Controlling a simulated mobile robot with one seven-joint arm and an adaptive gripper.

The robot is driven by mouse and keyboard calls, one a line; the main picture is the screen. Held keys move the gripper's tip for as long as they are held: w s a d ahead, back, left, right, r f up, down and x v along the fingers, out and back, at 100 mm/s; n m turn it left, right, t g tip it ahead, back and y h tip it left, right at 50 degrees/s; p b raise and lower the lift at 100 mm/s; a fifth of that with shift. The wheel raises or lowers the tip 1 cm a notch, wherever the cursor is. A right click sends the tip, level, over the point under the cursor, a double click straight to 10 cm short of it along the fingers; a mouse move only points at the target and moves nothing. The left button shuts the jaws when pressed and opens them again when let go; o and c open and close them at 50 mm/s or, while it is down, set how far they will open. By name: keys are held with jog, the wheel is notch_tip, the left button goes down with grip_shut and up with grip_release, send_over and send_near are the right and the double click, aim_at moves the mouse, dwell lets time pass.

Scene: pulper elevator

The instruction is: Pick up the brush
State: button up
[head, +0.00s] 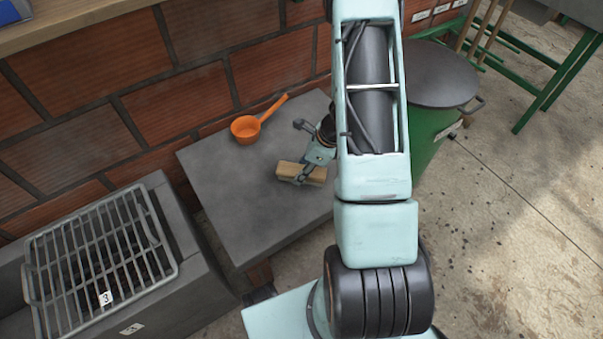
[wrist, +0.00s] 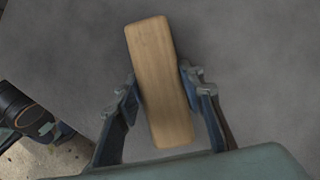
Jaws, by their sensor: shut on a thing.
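The brush (head: 316,176) shows as a wooden block over the grey slab in the head view. In the wrist view the brush (wrist: 160,80) is a long pale wooden block, tilted slightly, between the two fingers. My gripper (head: 299,178) is shut on the brush, and its fingers (wrist: 160,88) press on both long sides. The bristles are hidden beneath the block. I cannot tell whether the brush touches the slab or is just above it.
An orange ladle (head: 245,129) lies on the grey slab (head: 235,185) near the brick wall. A metal grate (head: 100,250) is at the left. A green barrel with a dark lid (head: 440,73) stands at the right. The slab's front left part is bare.

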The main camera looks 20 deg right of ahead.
aim_at(297, 169)
jog(key=c, duration=0.4)
jog(key=shift+r, duration=0.5)
notch_tip(297, 169, up, 2)
jog(key=shift+r+p, duration=0.2)
jog(key=shift+p, duration=0.65)
jog(key=s+r, duration=0.3)
jog(key=s, duration=0.1)
jog(key=s+d+r+p, duration=0.1)
jog(key=s+r, duration=0.2)
jog(key=s, duration=0.2)
jog(key=s+d+r+p, duration=0.1)
jog(key=s+r, duration=0.2)
jog(key=s, duration=0.1)
jog(key=shift+s+d+r, duration=0.1)
jog(key=shift+s+r, duration=0.2)
jog(key=shift+s, duration=0.1)
